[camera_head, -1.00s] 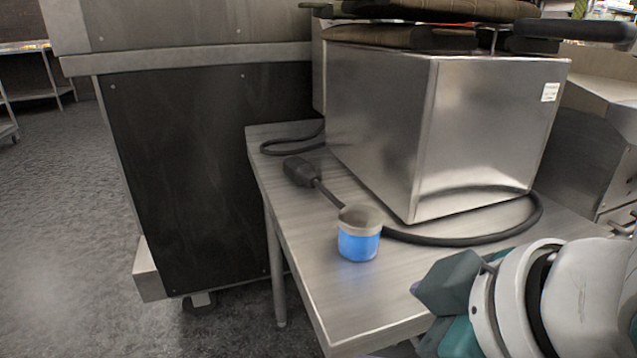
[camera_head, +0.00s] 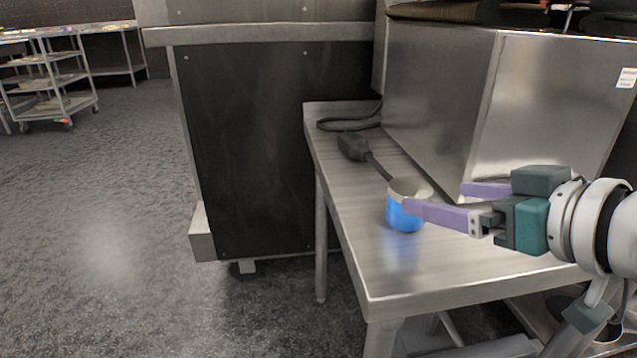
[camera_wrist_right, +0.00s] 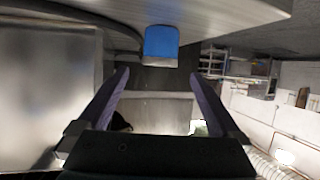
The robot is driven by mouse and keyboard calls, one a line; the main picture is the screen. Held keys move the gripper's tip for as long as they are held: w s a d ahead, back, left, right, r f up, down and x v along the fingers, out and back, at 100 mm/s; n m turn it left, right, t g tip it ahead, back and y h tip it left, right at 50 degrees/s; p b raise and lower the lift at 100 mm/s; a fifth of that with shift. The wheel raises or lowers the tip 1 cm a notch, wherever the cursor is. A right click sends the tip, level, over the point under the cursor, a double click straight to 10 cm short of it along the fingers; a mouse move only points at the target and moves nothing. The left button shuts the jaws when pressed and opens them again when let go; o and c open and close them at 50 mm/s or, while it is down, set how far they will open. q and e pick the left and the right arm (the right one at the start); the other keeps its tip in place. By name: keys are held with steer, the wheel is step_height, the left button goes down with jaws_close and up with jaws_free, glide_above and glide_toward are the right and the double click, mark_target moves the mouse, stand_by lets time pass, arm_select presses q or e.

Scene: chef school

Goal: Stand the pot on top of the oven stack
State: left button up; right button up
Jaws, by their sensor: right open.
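A small blue pot with a grey upper band (camera_head: 405,218) stands upright on the metal table (camera_head: 350,180), near its left edge. My right gripper (camera_head: 436,197) is open and empty, reaching in from the right. Its nearer finger overlaps the pot's right side in the head view; I cannot tell if they touch. In the right wrist view the pot (camera_wrist_right: 161,42) shows ahead of the two open fingers (camera_wrist_right: 160,73), roughly midway between them. A large dark-sided steel unit (camera_head: 255,140) stands left of the table; I cannot tell whether it is the oven stack. My left gripper is not in view.
A steel box appliance (camera_head: 430,100) stands on the table behind my right gripper. Its black cord and plug (camera_head: 353,147) lie behind the pot. A shelved cart (camera_head: 50,85) stands far left. The floor at left (camera_head: 100,220) is clear.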

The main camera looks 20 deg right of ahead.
mark_target(425, 197)
steer(key=b+x, duration=0.1)
steer(key=x, duration=0.2)
steer(key=shift+w+f, duration=0.1)
steer(key=shift+w+f+b, duration=0.25)
steer(key=shift+f+b, duration=0.05)
steer(key=b+x, duration=0.2)
steer(key=x, duration=0.1)
steer(key=shift+w+f, duration=0.2)
steer(key=shift+f, duration=0.2)
steer(key=shift+w, duration=0.4)
steer(key=shift+s, duration=0.1)
steer(key=shift+c, duration=0.8)
jaws_close()
